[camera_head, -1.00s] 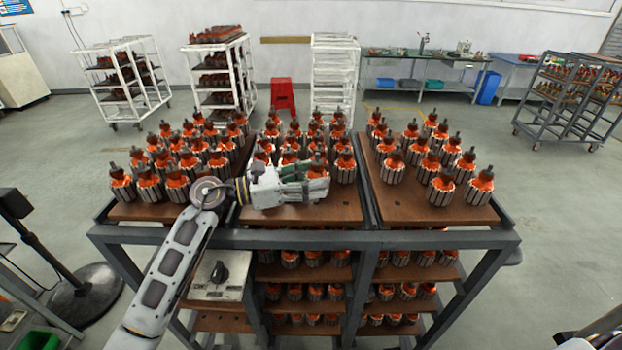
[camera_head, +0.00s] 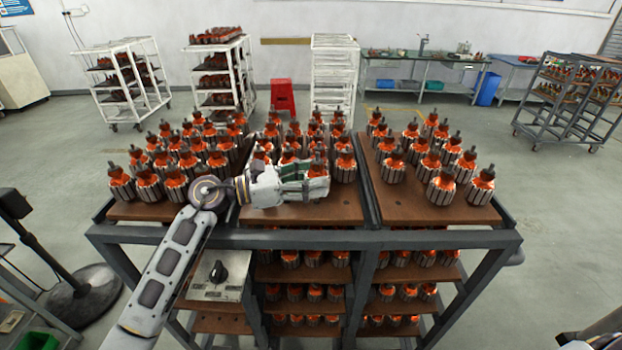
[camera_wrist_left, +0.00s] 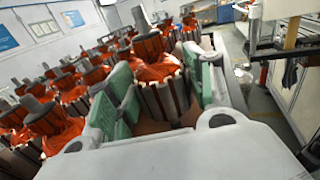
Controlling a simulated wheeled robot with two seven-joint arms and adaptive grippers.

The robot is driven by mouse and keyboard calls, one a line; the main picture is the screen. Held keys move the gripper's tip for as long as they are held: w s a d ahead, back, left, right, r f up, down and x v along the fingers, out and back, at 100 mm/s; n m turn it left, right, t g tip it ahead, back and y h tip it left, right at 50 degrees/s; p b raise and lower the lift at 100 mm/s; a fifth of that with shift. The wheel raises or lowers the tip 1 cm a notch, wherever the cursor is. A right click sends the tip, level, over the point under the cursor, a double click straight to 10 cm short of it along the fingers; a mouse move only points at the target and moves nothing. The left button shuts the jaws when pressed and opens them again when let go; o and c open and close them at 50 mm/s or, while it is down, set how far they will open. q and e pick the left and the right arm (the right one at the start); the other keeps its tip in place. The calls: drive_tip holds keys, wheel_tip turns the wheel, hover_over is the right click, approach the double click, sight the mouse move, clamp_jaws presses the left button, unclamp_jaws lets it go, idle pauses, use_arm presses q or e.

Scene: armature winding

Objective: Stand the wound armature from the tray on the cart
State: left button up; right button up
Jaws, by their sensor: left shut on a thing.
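My left gripper (camera_head: 318,187) reaches over the front of the middle board of the cart (camera_head: 290,240). It is shut on a wound armature (camera_head: 318,166), whose orange winding and dark shaft show above the fingers. In the left wrist view this armature (camera_wrist_left: 155,72) is upright between the green finger pads. Its lower end is hidden, so I cannot tell whether it touches the board.
Other armatures (camera_head: 394,167) stand in rows on the cart's three top boards, close behind and beside my left gripper. Bare wood (camera_head: 345,208) shows along the front of the middle board. More armatures stand on the lower shelves. White racks (camera_head: 335,80) are far behind.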

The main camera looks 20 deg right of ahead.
idle(0.4)
use_arm(q)
drive_tip(key=shift+f+b, duration=0.6)
drive_tip(key=shift+b, duration=0.1)
idle(0.3)
drive_tip(key=shift+f+b, duration=0.35)
drive_tip(key=shift+b, duration=0.05)
idle(0.8)
drive_tip(key=shift+f+b, duration=0.15)
drive_tip(key=shift+b, duration=0.2)
idle(1.1)
drive_tip(key=o, duration=1.5)
drive_tip(key=shift+o, duration=0.2)
drive_tip(key=shift+f, duration=0.15)
drive_tip(key=shift+a, duration=0.1)
